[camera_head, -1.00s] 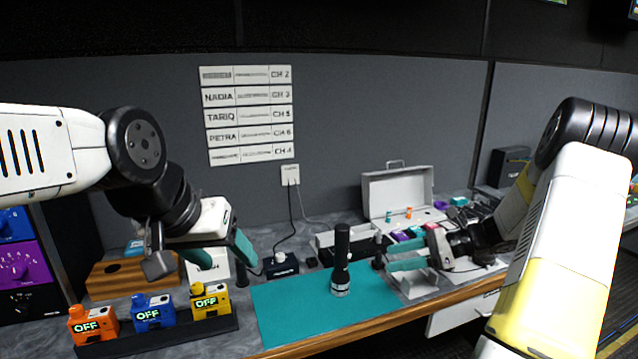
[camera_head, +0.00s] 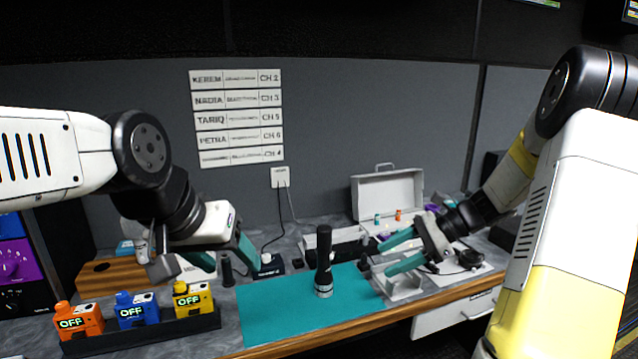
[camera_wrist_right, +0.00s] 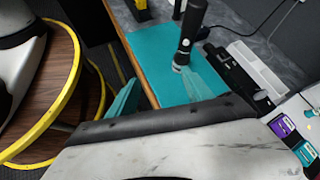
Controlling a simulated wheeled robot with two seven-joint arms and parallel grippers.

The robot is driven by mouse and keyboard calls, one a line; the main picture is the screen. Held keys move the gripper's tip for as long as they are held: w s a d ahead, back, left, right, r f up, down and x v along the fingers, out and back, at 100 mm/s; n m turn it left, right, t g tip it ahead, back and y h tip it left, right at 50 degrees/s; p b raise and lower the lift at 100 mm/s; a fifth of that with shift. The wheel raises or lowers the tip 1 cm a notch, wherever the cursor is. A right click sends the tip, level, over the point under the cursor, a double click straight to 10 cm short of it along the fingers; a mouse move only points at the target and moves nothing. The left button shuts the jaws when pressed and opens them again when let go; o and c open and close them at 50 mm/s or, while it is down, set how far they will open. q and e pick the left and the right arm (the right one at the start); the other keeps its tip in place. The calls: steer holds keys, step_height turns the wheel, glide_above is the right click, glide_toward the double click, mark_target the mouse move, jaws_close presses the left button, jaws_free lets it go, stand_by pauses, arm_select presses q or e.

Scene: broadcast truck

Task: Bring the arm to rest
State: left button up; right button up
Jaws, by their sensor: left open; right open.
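My left gripper (camera_head: 213,257) is open and empty, above the counter at the left, behind the row of small boxes. My right gripper (camera_head: 391,254) is open and empty, above a small white tray (camera_head: 404,288) at the right end of the teal mat (camera_head: 270,309). Its teal fingers also show in the right wrist view (camera_wrist_right: 160,92), apart and with nothing between them. A black handheld microphone (camera_head: 324,262) stands upright on the mat, to the left of the right gripper and apart from it. The microphone also shows in the right wrist view (camera_wrist_right: 188,35).
Orange (camera_head: 78,320), blue (camera_head: 137,310) and yellow (camera_head: 193,299) boxes reading OFF stand in a dark rack at the front left. An open white case (camera_head: 388,194) stands at the back. A wooden block (camera_head: 108,275) lies at the left. The mat's front part is clear.

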steer(key=s+a+r+n+t+h, duration=0.1)
steer(key=s+r+n+t+h, duration=0.1)
steer(key=s+r+n+h, duration=0.2)
steer(key=s+a+r+n+t+h, duration=0.2)
steer(key=s+r+n+h, duration=0.2)
steer(key=s+r+n, duration=0.4)
steer(key=shift+s+r+n+t+h, duration=0.3)
steer(key=shift+s+n, duration=2.2)
steer(key=shift+s, duration=1.1)
